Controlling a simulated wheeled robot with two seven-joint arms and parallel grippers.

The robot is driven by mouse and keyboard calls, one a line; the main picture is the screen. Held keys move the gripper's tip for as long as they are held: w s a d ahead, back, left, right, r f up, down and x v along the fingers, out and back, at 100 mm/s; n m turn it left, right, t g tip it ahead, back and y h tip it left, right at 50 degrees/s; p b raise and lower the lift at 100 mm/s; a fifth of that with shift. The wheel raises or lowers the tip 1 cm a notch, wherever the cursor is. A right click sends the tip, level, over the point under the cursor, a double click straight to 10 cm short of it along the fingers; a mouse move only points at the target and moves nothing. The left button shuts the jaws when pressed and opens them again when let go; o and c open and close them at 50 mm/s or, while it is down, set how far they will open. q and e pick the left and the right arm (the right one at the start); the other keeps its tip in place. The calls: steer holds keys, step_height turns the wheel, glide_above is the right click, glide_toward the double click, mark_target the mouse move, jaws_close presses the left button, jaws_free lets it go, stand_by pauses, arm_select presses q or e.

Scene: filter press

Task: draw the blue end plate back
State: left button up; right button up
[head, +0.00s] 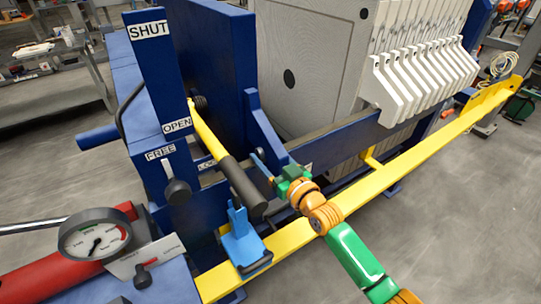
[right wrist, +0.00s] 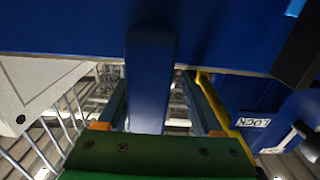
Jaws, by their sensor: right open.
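The blue end plate (head: 215,55) stands upright in the head view, with a gap between it and the grey filter plate (head: 310,60). A blue upright bar (head: 264,125) stands at its near side. My right gripper (head: 266,168) is just below and in front of this bar, on the near side of the press. In the right wrist view my right gripper (right wrist: 155,100) is open, with a blue bar (right wrist: 150,75) between its fingers. It appears to be the same bar; I cannot tell whether the fingers touch it. My left gripper is not in view.
A yellow lever (head: 208,135) with a black grip (head: 243,187) slants down close left of my right gripper. A yellow rail (head: 385,177) runs along the near side. White plate handles (head: 425,75) hang at right. A gauge (head: 95,235) stands front left.

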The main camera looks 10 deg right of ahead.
steer(key=shift+s+d, duration=0.2)
steer(key=shift+d, duration=0.05)
steer(key=v, duration=0.6)
steer(key=shift+s+b, duration=0.3)
steer(key=shift+s, duration=0.05)
